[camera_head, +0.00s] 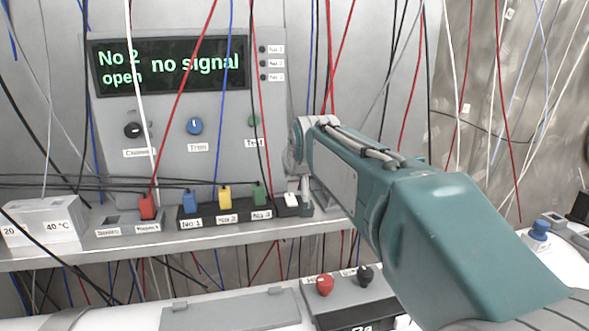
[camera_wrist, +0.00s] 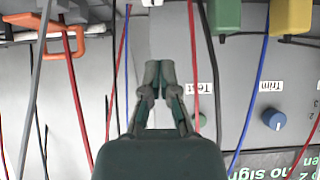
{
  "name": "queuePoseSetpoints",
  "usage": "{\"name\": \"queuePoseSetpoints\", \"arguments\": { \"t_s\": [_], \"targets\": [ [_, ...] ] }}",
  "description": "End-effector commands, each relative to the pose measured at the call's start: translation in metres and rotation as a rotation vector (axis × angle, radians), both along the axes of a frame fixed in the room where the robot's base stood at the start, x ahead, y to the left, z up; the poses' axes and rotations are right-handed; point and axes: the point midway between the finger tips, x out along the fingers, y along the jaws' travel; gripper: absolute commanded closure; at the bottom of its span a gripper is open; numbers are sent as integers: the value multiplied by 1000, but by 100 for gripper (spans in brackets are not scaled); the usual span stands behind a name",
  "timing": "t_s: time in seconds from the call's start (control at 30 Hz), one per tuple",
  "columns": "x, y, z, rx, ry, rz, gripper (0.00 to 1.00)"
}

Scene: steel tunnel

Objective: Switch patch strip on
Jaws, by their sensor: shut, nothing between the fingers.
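The patch strip (camera_head: 217,219) is a black bar on a grey shelf in the head view. Blue No 1, yellow No 2 and green No 3 plugs stand in it. A white switch (camera_head: 291,199) sits at its right end; its on or off position is not clear. My gripper (camera_wrist: 158,68) is shut and empty in the wrist view. Its tips point towards a small white piece (camera_wrist: 152,3), apparently the switch, cut by the top edge, with a visible gap. In the head view my gripper is mostly hidden by my arm, close to the strip's right end.
The panel display (camera_head: 170,65) reads "No 2 open" and "no signal". Below it are a black knob (camera_head: 132,130), a blue Trim knob (camera_head: 195,126) and a green Test button (camera_head: 254,121). Many thin cables hang in front. A red plug (camera_head: 147,206) stands left of the strip.

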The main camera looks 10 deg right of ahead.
Motion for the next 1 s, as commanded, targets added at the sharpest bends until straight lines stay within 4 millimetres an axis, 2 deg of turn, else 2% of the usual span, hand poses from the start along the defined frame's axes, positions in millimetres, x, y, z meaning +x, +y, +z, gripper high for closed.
{"name": "queuePoseSetpoints", "arguments": {
  "t_s": [0.2, 0.43, 1.0],
  "targets": [
    [34, -2, -26, 2, 3, -1, 100],
    [36, 0, -57, 0, 1, 0, 100],
    [38, -1, -65, 1, 28, -1, 100]
  ]
}}
